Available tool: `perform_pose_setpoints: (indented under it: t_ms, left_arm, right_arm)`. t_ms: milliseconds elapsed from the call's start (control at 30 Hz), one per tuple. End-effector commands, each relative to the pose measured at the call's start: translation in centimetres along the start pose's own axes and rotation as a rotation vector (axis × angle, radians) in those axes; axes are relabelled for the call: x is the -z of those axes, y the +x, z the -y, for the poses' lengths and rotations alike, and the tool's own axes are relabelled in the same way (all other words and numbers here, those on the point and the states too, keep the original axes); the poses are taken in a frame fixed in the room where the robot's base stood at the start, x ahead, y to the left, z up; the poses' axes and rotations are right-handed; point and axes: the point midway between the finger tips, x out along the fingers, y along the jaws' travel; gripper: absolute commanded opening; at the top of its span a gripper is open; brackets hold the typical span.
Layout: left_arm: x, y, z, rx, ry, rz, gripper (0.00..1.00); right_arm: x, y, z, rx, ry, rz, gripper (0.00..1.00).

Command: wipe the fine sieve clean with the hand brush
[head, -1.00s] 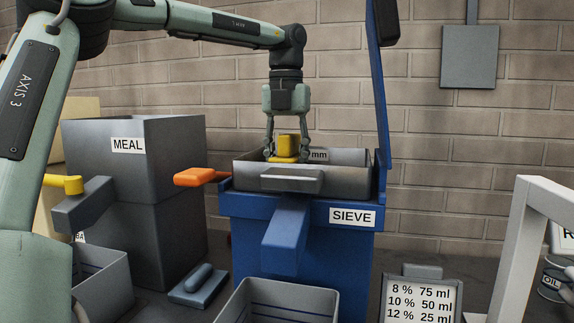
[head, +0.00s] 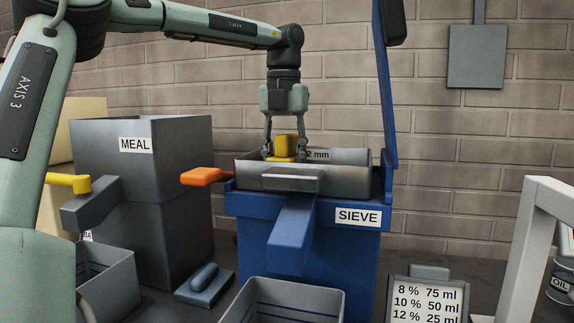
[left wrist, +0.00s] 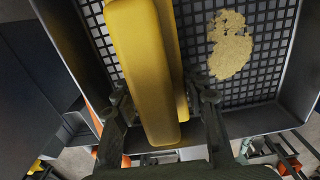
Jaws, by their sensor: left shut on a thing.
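My left gripper (head: 284,152) is shut on the yellow hand brush (head: 283,147), its arm reaching in from the upper left. It holds the brush down inside the grey-framed sieve (head: 345,182) on top of the blue sieve machine. In the left wrist view the brush (left wrist: 145,70) lies between the fingers, above the dark mesh (left wrist: 200,75). A patch of tan meal (left wrist: 230,45) lies on the mesh to the right of the brush. The brush's underside is hidden, so I cannot tell whether it touches the mesh. My right gripper is not in view.
An orange handle (head: 206,176) sticks out left of the sieve. The blue machine (head: 345,243) has a chute (head: 291,236) above a grey bin (head: 240,298). The grey meal hopper (head: 165,165) stands left. A tall blue post (head: 389,100) rises at the sieve's right.

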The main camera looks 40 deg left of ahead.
Motion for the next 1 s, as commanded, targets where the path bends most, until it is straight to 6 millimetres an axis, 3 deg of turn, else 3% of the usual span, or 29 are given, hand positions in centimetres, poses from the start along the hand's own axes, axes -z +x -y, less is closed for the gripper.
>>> perform_pose_setpoints:
  t_ms: [33, 233, 1000]
  left_arm:
    - [0.2, 0.8, -0.5, -0.01, -0.004, -0.023, 0.0]
    - [-0.5, 0.8, -1.2, -0.01, -0.003, -0.02, 0.0]
    - [-1.7, 1.0, -1.2, -0.008, -0.005, -0.01, 0.0]
  right_arm:
    - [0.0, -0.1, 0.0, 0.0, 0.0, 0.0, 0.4]
    - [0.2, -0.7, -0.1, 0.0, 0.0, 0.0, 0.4]
    - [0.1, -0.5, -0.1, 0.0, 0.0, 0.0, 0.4]
